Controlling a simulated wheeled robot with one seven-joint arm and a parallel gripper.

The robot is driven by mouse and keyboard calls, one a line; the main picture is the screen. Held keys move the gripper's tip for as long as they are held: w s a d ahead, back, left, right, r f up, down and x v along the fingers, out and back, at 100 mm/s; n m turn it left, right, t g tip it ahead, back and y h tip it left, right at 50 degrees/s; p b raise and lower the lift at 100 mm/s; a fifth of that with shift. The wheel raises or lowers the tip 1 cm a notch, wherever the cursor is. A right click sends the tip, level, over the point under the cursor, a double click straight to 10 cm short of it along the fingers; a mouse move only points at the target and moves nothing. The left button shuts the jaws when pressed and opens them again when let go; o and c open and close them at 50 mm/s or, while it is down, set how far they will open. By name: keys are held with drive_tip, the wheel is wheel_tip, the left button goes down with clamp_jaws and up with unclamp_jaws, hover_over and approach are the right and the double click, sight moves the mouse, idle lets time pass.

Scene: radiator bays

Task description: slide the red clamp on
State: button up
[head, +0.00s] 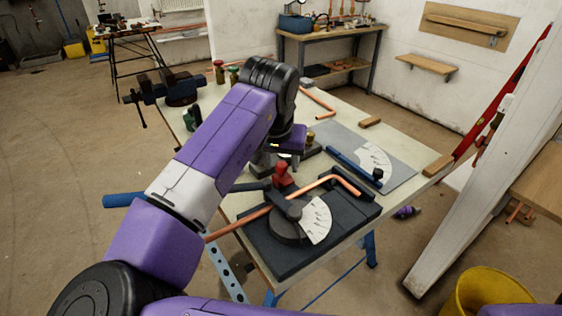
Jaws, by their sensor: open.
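A red clamp-like piece (282,176) stands at the bender, just behind the copper pipe (262,213). I cannot tell whether it touches the pipe. The pipe lies across the dark bender (288,230), past a round former with a white angle scale (317,220), and bends at its right end. My gripper (284,160) points down just above the red piece. It is open, its fingers are mostly hidden by my wrist, and nothing shows held in it.
A second bender with a blue handle (352,165) lies on a grey plate to the right. A vice (180,88) sits at the table's far left edge. Small red-topped (219,70) and green-topped (233,73) pieces stand behind. A yellow bucket (487,293) is on the floor.

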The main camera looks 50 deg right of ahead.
drive_tip(key=shift+c, duration=0.2)
clamp_jaws()
